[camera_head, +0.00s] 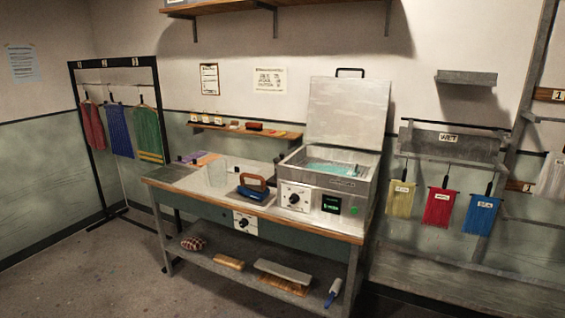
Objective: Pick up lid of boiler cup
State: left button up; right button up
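A square steel bath (359,206) with turquoise liquid inside stands on the right part of the workbench. Its front has a white dial panel and a small green-lit display. A large flat metal lid (347,112) stands raised upright at the back of the bath, with a black handle (350,71) on its top edge. No label reading "boiler cup" can be seen. Neither of my grippers is in view.
The workbench (215,203) holds a blue iron-like tool (254,188) with a brown handle. Its lower shelf (205,257) carries brushes and other items. A rack (114,62) with coloured cloths stands left; tagged cloths hang right. Open floor (110,275) lies at front left.

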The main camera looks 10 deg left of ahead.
aim_at(277, 160)
jog(key=i+j, duration=0.3)
jog(key=i+j+z, duration=0.1)
jog(key=i+j, duration=0.15)
jog(key=j, duration=0.2)
jog(key=i+j+z, duration=0.1)
jog(key=i+j, duration=0.4)
jog(key=j, duration=0.25)
jog(key=i+j+z, duration=0.1)
jog(key=i+j, duration=0.15)
jog(key=j, duration=0.15)
jog(key=i+j, duration=0.25)
jog(key=j, duration=0.2)
jog(key=i+j+z, duration=0.15)
jog(key=j, duration=0.25)
jog(key=i+j, duration=0.3)
jog(key=j, duration=0.15)
